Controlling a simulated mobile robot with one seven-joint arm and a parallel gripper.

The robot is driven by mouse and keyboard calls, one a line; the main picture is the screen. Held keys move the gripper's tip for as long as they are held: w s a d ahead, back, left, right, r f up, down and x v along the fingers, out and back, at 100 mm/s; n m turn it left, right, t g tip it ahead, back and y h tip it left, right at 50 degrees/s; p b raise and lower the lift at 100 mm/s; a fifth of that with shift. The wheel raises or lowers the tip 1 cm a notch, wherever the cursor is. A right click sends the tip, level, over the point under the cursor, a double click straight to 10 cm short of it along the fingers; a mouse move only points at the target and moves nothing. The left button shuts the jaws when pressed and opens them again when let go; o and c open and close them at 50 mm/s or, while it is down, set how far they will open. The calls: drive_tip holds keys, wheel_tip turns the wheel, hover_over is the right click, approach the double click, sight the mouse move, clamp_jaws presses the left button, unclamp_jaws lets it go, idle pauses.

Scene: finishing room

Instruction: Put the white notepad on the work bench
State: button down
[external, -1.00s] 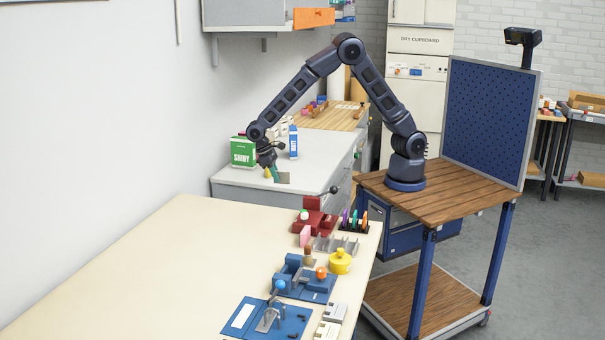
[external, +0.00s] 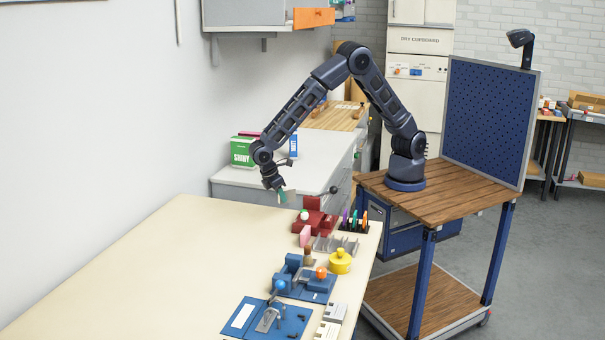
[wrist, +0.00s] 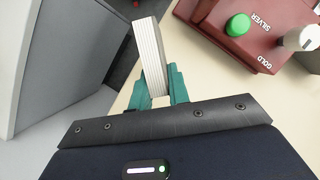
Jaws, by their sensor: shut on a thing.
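My gripper (external: 280,190) has teal fingers and is over the far edge of the cream work bench (external: 170,265). In the wrist view my gripper (wrist: 160,87) is shut on the white notepad (wrist: 150,50), a thick block of white sheets seen edge-on and tilted. The notepad is too small to make out in the external view. The bench top (wrist: 185,45) shows behind and right of the notepad in the wrist view. Whether the notepad touches the bench cannot be told.
A dark red device (external: 313,220) with a green button stands just right of my gripper; it also shows in the wrist view (wrist: 225,45). Pens, a blue fixture (external: 300,280) and a yellow pot (external: 340,262) line the bench's right side. The bench's left and middle are clear.

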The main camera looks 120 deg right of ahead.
wheel_tip(320, 180, up, 16)
drive_tip(key=d+m+y, duration=0.2)
drive_tip(key=d+m, duration=0.2)
drive_tip(key=d, duration=1.1)
drive_tip(key=s+d+m+t+y, duration=0.1)
drive_tip(key=s+d+m, duration=0.35)
drive_tip(key=d, duration=0.95)
drive_tip(key=s+d+m+t+y, duration=0.15)
drive_tip(key=s+d+m, duration=0.3)
drive_tip(key=d, duration=0.85)
drive_tip(key=m+t+h, duration=0.1)
drive_tip(key=m+t, duration=0.4)
drive_tip(key=m, duration=0.9)
hover_over(305, 152)
drive_tip(key=s+d, duration=0.2)
drive_tip(key=f, duration=1.9)
drive_tip(key=shift+w+f, duration=0.25)
drive_tip(key=shift+f, duration=2.55)
drive_tip(key=shift+f, duration=0.15)
